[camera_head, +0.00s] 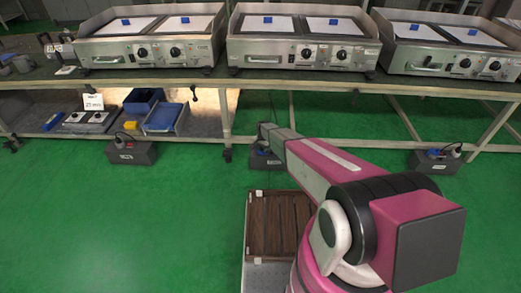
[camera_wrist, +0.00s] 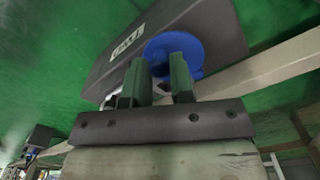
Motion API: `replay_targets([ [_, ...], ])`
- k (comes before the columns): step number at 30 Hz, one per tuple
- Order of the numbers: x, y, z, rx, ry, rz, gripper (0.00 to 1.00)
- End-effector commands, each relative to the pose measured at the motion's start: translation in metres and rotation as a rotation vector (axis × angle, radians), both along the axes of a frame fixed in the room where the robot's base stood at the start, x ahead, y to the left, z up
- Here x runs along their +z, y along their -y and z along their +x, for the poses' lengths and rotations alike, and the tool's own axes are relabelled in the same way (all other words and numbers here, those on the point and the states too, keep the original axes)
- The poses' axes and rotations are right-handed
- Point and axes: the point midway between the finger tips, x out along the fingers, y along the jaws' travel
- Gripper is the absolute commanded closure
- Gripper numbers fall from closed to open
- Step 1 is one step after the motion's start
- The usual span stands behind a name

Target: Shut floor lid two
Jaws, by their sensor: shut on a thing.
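Three dark socket boxes stand on the green floor; the middle one (camera_head: 258,160) is partly hidden by my arm. In the wrist view, a dark box (camera_wrist: 120,55) with a white label has a round blue lid (camera_wrist: 192,45). My gripper (camera_wrist: 159,75) is at this lid, with its dark green fingers on the lid's near edge, shut on it. How far the lid is open cannot be told. In the head view my gripper is largely hidden behind my arm, near the middle box.
The left box (camera_head: 131,153) and right box (camera_head: 436,161) stand apart on the floor. A long bench (camera_head: 225,84) carries several steel griddles (camera_head: 300,45). A lower shelf holds blue bins (camera_head: 165,118). A slatted brown tray (camera_head: 280,225) is beside my arm. Floor at left is clear.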

Motion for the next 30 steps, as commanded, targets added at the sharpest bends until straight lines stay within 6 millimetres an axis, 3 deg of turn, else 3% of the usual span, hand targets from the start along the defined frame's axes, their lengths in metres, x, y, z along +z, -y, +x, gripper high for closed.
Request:
replay_targets([
  [30,0.000,0.040,0.037,0.957,-0.001,0.000,1.00],
])
